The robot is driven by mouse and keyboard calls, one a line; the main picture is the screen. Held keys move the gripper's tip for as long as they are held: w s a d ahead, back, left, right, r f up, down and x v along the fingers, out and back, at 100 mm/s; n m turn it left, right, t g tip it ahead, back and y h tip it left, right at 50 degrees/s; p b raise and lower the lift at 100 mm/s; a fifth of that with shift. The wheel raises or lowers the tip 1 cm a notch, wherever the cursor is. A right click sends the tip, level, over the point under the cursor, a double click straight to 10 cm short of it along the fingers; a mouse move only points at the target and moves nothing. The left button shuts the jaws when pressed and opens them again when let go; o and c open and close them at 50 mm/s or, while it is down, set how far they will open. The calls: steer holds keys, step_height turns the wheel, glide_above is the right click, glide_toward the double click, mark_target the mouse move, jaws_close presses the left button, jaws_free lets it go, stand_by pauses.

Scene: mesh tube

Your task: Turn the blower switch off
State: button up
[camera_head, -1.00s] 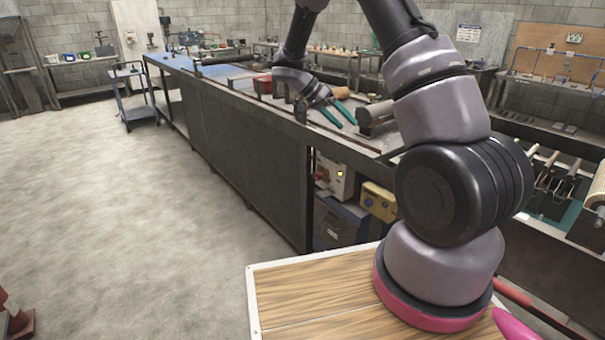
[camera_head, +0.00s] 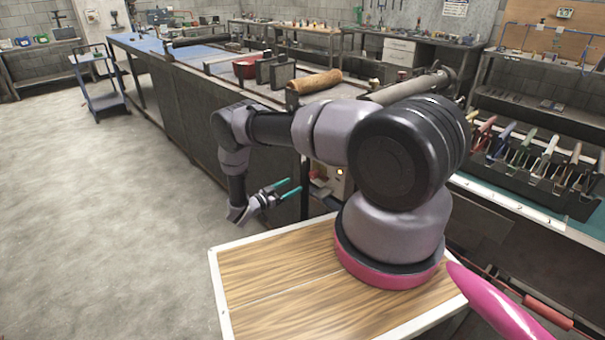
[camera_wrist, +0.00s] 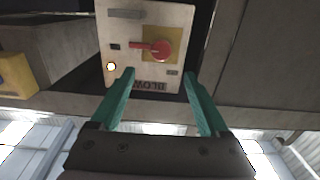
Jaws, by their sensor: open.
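The blower switch is a red rotary handle (camera_wrist: 152,50) on a pale control box (camera_wrist: 175,18) in the wrist view. The picture there is upside down, with the partly hidden lettering "BLOW" near the fingers. The handle's lever lies level and points left in that view, over a yellow plate. A small lamp (camera_wrist: 111,67) on the box glows. In the head view the box (camera_head: 334,186) is under the bench, partly hidden by my arm. My gripper (camera_head: 288,190) is open, its teal fingers pointing at the box; in the wrist view (camera_wrist: 160,88) nothing is between them, and the handle is beyond the tips.
A yellow box (camera_wrist: 16,76) stands beside the control box in the wrist view. The long bench (camera_head: 185,105) rises above, its top edge close to my arm. A wooden-topped surface (camera_head: 270,265) is in front. The floor (camera_head: 110,210) to the left is clear.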

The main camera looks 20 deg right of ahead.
mark_target(311, 176)
steer(key=x, duration=1)
steer(key=shift+w+d+f, duration=0.2)
steer(key=shift+d, duration=0.1)
jaws_close()
